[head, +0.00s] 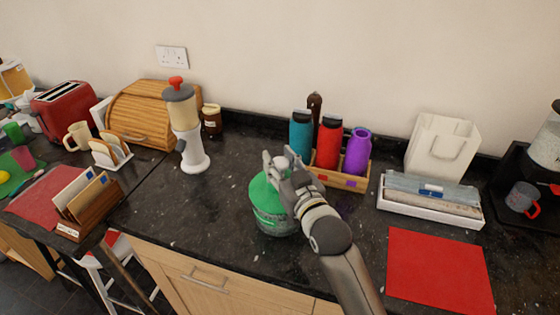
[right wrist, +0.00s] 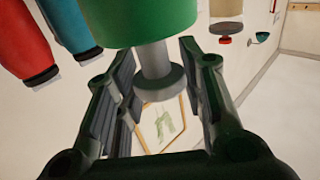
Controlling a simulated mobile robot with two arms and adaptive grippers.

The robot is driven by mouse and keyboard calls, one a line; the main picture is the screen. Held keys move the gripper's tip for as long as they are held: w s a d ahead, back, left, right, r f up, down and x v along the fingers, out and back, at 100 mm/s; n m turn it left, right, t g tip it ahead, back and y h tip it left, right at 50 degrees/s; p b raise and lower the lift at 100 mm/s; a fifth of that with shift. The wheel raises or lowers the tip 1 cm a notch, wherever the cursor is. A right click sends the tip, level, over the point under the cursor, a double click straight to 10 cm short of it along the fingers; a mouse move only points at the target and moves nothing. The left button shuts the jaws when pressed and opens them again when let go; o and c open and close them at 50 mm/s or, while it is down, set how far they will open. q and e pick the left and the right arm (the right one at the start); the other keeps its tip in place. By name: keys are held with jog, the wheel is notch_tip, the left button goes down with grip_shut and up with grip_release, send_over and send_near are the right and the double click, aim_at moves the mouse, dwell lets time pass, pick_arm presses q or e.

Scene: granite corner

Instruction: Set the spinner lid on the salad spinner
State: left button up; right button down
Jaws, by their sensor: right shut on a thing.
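The green spinner lid (head: 264,190) is at the middle of the counter, right over the salad spinner (head: 275,222). The spinner is a see-through bowl with green showing in it. My right gripper (head: 277,166) is above the lid, shut on its grey knob. In the right wrist view the lid (right wrist: 140,20) hangs in from the top edge, and its knob (right wrist: 156,72) is between the fingers. I cannot tell whether the lid touches the bowl's rim, as the gripper and lid cover part of it. My left gripper is out of view.
A wooden rack (head: 345,180) with several bottles stands close behind the spinner. A white blender (head: 190,140) is to the left. A white tray (head: 430,205) and a red mat (head: 440,270) lie to the right. Counter between blender and spinner is clear.

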jog(key=shift+f+b, duration=0.35)
jog(key=shift+f, duration=0.2)
dwell(0.4)
jog(key=c, duration=1.2)
grip_release()
jog(key=shift+p+v, duration=0.8)
jog(key=shift+v, duration=0.5)
jog(key=shift+p+v, duration=0.55)
jog(key=shift+v, duration=0.75)
jog(key=p+v, duration=0.2)
jog(key=v, duration=0.4)
